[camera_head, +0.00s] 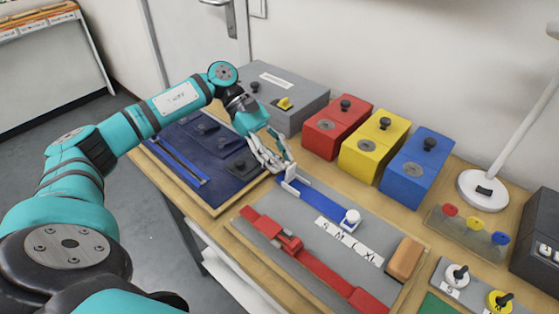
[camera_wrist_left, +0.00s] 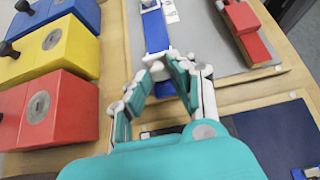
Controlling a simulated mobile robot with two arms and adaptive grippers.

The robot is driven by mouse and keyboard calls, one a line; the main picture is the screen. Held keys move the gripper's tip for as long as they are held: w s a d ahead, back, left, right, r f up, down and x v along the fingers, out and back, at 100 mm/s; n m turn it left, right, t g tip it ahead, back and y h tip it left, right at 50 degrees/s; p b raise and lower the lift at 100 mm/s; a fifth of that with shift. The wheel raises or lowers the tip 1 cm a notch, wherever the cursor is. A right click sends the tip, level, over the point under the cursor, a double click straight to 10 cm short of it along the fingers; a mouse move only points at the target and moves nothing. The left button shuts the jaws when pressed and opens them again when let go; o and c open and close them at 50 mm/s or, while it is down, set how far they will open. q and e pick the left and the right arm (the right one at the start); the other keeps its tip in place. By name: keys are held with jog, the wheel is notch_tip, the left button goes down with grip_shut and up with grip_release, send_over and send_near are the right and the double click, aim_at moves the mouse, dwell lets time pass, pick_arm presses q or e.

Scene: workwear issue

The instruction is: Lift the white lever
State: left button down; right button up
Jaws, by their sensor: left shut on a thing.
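The white lever (camera_head: 290,172) stands at the far end of a blue strip (camera_head: 312,194) on the grey board. My left gripper (camera_head: 280,165) is at that end, with its fingers closed around the lever. In the left wrist view the lever's pale top (camera_wrist_left: 157,70) shows between the fingertips (camera_wrist_left: 160,78); the fingers hide most of the rest. My right gripper is not in view.
A red strip with a slider (camera_head: 290,243) lies beside the blue one. Red (camera_head: 322,143), yellow (camera_head: 360,159) and blue (camera_head: 402,184) boxes with black knobs stand behind. A dark blue mat (camera_head: 208,180) lies left of my gripper. A lamp base (camera_head: 470,200) stands at right.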

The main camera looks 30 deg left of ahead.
pick_arm(q)
jog(key=shift+f, duration=0.1)
jog(key=c, duration=1.1)
grip_release()
jog(key=shift+c, duration=0.2)
jog(key=v, duration=1.2)
